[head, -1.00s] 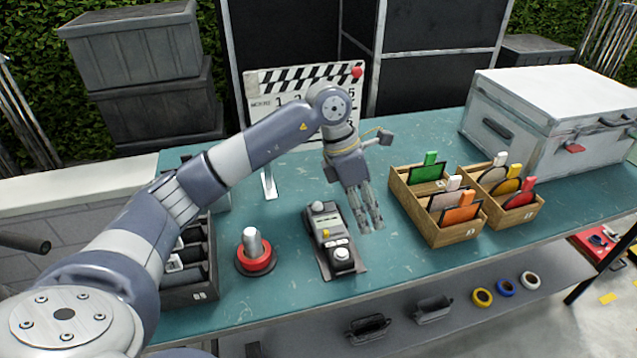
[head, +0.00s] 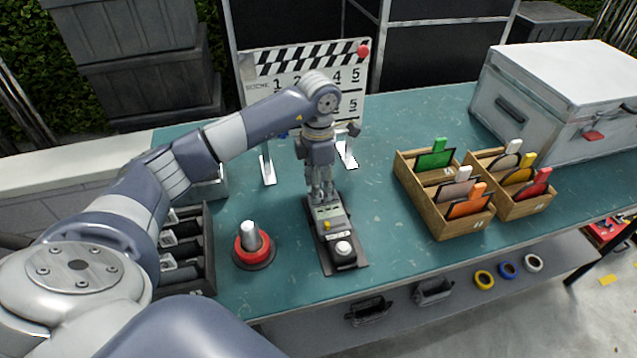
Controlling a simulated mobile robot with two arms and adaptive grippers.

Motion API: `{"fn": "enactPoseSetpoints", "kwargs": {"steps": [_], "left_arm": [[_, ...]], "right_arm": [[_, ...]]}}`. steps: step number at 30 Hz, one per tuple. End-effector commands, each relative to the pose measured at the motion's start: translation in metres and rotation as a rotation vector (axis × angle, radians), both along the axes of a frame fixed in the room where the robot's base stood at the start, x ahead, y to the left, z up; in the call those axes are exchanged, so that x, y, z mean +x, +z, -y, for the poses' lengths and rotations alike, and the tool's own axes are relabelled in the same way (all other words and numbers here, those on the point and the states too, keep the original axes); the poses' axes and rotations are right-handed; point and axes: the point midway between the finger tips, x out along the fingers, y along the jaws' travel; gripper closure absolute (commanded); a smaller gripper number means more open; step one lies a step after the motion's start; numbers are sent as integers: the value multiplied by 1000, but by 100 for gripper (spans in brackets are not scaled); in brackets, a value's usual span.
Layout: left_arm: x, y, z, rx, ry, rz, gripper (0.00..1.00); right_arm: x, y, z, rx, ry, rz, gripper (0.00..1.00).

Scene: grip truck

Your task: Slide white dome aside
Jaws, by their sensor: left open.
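A grey handheld meter (head: 330,222) lies on a dark base plate (head: 350,268) on the green table, with a yellow knob on it. A white dome (head: 343,248) sits on its near end. My left gripper (head: 322,200) is open and points down at the meter's far end, its fingers just over or touching that end; I cannot tell which. The gripper hides the far end of the meter. The near white dome is apart from the fingers. My right gripper is out of view.
A red-based cylinder (head: 252,245) stands left of the meter, near a dark slotted tray (head: 203,240). Wooden boxes (head: 440,218) with coloured tabs stand to the right. A clapperboard (head: 300,75) stands behind. A white case (head: 560,95) is back right. Bare table lies between meter and boxes.

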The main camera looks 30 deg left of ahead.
Motion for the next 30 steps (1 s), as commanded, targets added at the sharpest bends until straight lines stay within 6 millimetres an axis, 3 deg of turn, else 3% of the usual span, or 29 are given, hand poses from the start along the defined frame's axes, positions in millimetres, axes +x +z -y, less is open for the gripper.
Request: {"fn": "enactPoseSetpoints", "kwargs": {"steps": [5, 12, 18, 23, 30], "left_arm": [[0, -10, 0, -1, 0, -1, 59], [0, -11, 0, -1, 0, 1, 59], [0, -10, 0, -1, 0, 1, 100], [0, -11, 1, -1, 0, 1, 100], [20, -12, 18, -3, -1, 2, 100]], "right_arm": [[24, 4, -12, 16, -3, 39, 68], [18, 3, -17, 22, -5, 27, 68], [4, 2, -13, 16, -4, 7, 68], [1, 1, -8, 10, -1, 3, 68], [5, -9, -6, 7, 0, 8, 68]]}}
